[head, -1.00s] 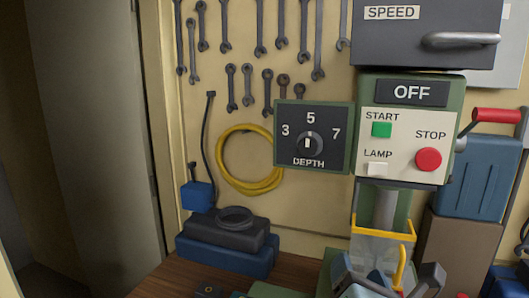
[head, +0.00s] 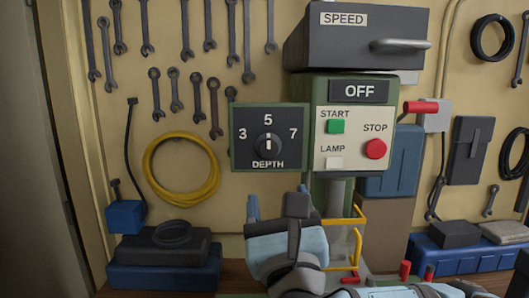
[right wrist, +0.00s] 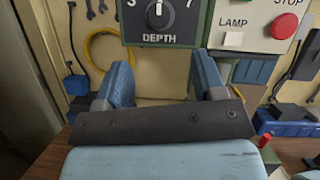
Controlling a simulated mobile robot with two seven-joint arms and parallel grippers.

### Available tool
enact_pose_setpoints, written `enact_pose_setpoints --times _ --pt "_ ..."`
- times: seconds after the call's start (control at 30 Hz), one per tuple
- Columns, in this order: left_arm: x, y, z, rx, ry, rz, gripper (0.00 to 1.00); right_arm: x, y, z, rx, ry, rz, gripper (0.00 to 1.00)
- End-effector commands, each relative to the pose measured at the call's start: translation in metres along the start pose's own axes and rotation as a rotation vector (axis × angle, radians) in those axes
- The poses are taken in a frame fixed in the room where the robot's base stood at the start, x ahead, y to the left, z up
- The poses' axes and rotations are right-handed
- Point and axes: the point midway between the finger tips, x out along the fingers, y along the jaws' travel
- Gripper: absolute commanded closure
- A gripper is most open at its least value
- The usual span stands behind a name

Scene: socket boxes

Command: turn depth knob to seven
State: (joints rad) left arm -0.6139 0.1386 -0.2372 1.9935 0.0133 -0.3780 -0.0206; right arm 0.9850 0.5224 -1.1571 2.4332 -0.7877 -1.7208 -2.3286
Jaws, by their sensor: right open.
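The depth panel (head: 268,164) is a dark plate marked 3, 5 and 7, left of the control box. Its round black depth knob (head: 268,145) has a white pointer standing upright, toward the 5. In the right wrist view the knob (right wrist: 159,13) is at the top edge and the 5 is cut off. My right gripper (head: 278,202) is open and empty, below the panel and apart from the knob. In the right wrist view its two blue fingers (right wrist: 163,64) stand spread below the panel. My left gripper is not in view.
The control box (head: 346,130) reads OFF and carries a green start button (head: 336,127), a red stop button (head: 375,149) and a lamp square. A speed cover (head: 345,45) with a handle juts out above. A yellow guard (head: 357,240) stands below the box.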

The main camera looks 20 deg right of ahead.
Motion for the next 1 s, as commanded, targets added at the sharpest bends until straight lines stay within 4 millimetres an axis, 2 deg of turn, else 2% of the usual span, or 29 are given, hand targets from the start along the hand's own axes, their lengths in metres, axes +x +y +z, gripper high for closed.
enact_pose_setpoints --times 0.03,0.3,0.5,0.7,0.97,1.0 --pt "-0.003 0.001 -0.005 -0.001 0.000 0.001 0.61 0.012 -0.002 0.003 -0.003 0.000 -0.004 0.37" --pt "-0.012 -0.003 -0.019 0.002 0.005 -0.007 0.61 0.070 -0.001 0.003 -0.002 0.000 -0.003 0.37" --pt "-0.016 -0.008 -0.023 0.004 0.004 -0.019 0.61 0.101 -0.001 0.002 -0.001 0.000 -0.001 0.37" --pt "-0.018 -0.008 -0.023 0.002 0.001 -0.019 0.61 0.114 0.000 0.000 0.001 0.001 0.001 0.37" --pt "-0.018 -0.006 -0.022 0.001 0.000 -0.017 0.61 0.115 0.000 -0.001 0.001 0.001 0.001 0.37" --pt "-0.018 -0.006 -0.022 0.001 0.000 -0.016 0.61 0.115 0.000 -0.001 0.001 0.001 0.001 0.41"
